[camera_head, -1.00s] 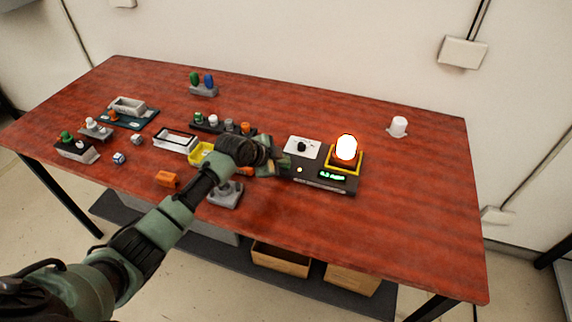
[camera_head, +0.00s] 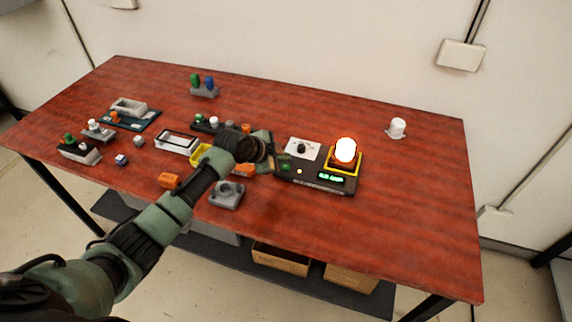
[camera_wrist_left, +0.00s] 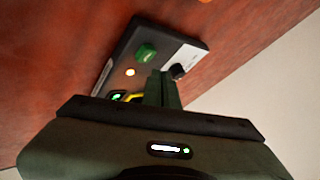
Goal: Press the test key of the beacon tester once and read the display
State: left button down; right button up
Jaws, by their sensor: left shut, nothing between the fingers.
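The beacon tester (camera_head: 312,186) is a dark box on the red table, with a white panel and black knob (camera_head: 300,148). Its beacon (camera_head: 346,151) glows white-orange in a yellow frame. The display (camera_head: 331,176) is lit green; its characters are too small to read surely. A small round lamp beside it is lit. The green test key (camera_wrist_left: 146,53) shows uncovered in the left wrist view, on the tester's top. My left gripper (camera_head: 268,148) is shut and empty at the tester's left edge; its fingers (camera_wrist_left: 162,88) appear apart from the key. My right gripper is not in view.
A yellow tray (camera_head: 201,154), orange blocks (camera_head: 169,181) and a grey fixture (camera_head: 227,194) lie near my left arm. A row of coloured caps (camera_head: 213,122) stands behind it. A white cup-like piece (camera_head: 396,128) stands far right. The table's right front is clear.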

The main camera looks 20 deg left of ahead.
aim_at(284, 168)
pick_arm(q)
notch_tip(284, 168, up, 4)
jog(key=p, duration=0.3)
jog(key=shift+r, duration=0.15)
dwell(0.5)
